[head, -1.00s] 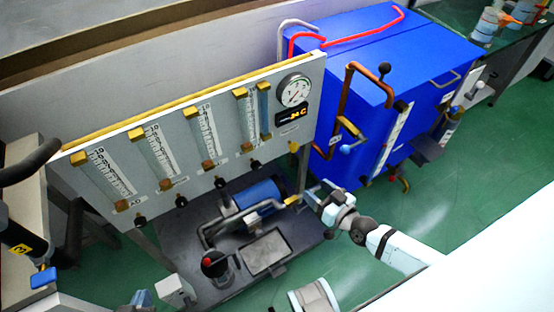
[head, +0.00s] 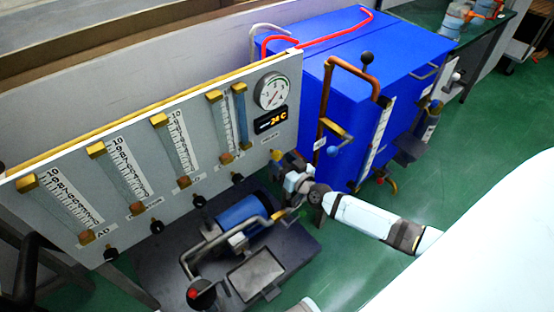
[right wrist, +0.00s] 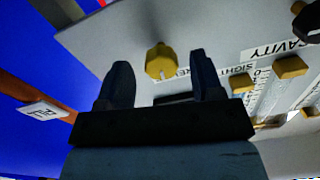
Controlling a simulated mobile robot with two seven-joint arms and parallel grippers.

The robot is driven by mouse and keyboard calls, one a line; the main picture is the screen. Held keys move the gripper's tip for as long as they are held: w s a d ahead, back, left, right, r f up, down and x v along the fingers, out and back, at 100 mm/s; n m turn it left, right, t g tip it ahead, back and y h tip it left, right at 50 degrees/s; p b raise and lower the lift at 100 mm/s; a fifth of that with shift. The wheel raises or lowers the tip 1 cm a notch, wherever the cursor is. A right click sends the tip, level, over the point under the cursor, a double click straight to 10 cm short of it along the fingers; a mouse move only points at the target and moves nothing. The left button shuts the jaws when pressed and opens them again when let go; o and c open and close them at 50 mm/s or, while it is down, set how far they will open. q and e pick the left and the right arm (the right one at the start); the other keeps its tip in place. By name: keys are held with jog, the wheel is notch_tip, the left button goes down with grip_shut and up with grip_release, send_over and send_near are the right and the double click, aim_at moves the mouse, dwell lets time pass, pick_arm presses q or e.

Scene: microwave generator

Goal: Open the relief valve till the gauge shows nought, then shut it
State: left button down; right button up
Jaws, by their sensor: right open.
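The round gauge (head: 272,91) with a white and green face is at the upper right of the grey panel. Its needle is too small to read surely. A yellow knob (head: 275,155), seemingly the relief valve, is on the panel's lower right below the gauge. It also shows in the right wrist view (right wrist: 160,61), its label partly hidden. My right gripper (head: 289,168) is close to the knob. In the right wrist view the open fingers (right wrist: 157,82) stand either side of the knob's line, with the knob just beyond them and nothing held. My left gripper is out of view.
Several flow tubes with yellow caps (head: 95,149) and black knobs (head: 200,201) line the panel. A temperature display (head: 270,121) is under the gauge. A blue cabinet (head: 345,75) with copper pipes (head: 325,100) stands right of the panel. A blue motor (head: 240,215) sits below.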

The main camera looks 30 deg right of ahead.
jog(key=shift+w+a, duration=0.1)
jog(key=shift+w, duration=1.25)
jog(key=c, duration=0.9)
jog(key=shift+c, duration=0.2)
